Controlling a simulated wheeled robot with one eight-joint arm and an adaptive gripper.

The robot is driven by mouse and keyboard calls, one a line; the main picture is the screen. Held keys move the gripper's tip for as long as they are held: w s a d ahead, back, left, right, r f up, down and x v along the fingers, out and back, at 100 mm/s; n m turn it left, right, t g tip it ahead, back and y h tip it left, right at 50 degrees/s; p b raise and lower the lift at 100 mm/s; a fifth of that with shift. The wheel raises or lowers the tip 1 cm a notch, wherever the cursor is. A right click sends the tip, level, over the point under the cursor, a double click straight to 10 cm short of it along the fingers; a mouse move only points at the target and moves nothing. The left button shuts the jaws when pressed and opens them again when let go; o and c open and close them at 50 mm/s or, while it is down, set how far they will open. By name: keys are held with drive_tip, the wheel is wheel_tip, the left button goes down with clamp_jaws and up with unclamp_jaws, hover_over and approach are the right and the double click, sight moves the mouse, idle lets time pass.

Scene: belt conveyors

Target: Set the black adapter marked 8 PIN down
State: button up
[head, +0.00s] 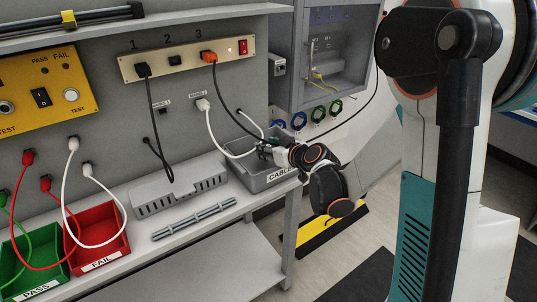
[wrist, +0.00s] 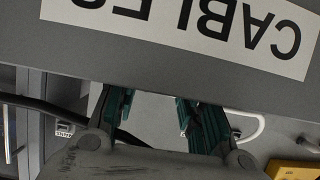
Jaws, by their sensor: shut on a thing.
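My gripper (head: 268,150) is at the grey bin labelled CABLES (head: 285,177), with its fingers over the bin's opening. The wrist view shows my two teal fingers (wrist: 156,100) with a gap between their visible parts. Their tips go out of sight behind the bin's label wall (wrist: 60,45). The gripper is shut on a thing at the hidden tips. The black adapter cannot be made out clearly in either view, and no 8 PIN marking is readable.
Red (head: 108,250) and green (head: 35,268) bins stand at the bench's left end.

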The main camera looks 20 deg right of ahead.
drive_tip(key=shift+f, duration=0.45)
drive_tip(key=shift+f+b, duration=0.3)
drive_tip(key=shift+s+f+b, duration=0.25)
drive_tip(key=shift+s+b, duration=0.05)
drive_tip(key=shift+b, duration=0.1)
drive_tip(key=o, duration=1.1)
drive_tip(key=shift+c, duration=0.2)
drive_tip(key=shift+w+a+f, duration=0.1)
drive_tip(key=shift+f, duration=0.1)
drive_tip(key=shift+r, duration=0.1)
